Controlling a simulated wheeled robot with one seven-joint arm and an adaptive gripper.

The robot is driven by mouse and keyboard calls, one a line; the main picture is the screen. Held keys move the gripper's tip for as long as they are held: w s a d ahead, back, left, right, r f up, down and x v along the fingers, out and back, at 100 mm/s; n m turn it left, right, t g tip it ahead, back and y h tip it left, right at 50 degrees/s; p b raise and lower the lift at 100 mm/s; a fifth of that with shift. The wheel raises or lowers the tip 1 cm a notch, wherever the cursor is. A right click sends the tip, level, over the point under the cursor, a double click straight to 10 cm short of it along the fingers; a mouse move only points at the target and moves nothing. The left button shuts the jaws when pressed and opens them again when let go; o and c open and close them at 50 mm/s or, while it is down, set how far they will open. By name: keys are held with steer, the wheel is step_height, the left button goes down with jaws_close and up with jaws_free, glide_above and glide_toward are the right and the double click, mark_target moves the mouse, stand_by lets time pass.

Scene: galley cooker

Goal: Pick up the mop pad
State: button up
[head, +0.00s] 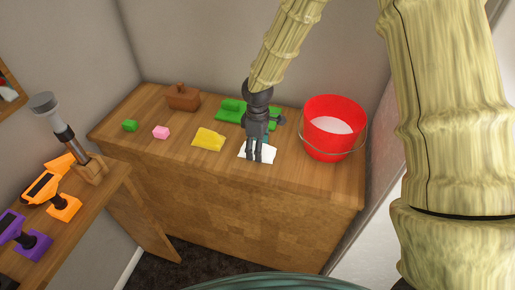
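A flat white piece (270,153), which looks like the mop pad, lies on the wooden counter left of the red bucket. My gripper (255,158) points down over it, with its fingertips in front of the white piece in the head view. A narrow gap shows between the two fingers. I cannot tell whether they touch the pad or have any of it between them. The fingers hide the pad's middle.
A red bucket (334,108) with white contents stands close on the right. A green item (232,106) lies behind my gripper; a yellow cloth-like piece (208,139), pink block (161,132), green block (130,125) and brown box (183,99) are leftward.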

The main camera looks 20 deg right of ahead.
step_height(320, 180, up, 2)
steer(key=shift+b, duration=0.45)
steer(key=shift+s+a+r+b, duration=0.25)
steer(key=shift+s+r+b, duration=0.15)
steer(key=shift+r, duration=0.3)
steer(key=s+a+b, duration=0.1)
steer(key=s+a, duration=0.2)
steer(key=s, duration=0.3)
steer(key=s+a+r+b, duration=0.1)
steer(key=s+a+b, duration=0.1)
steer(key=s+a, duration=0.2)
steer(key=s, duration=0.3)
steer(key=shift+s+r, duration=0.2)
steer(key=shift+r, duration=0.1)
steer(key=o, duration=0.4)
steer(key=shift+c, duration=1.6)
steer(key=shift+s, duration=0.1)
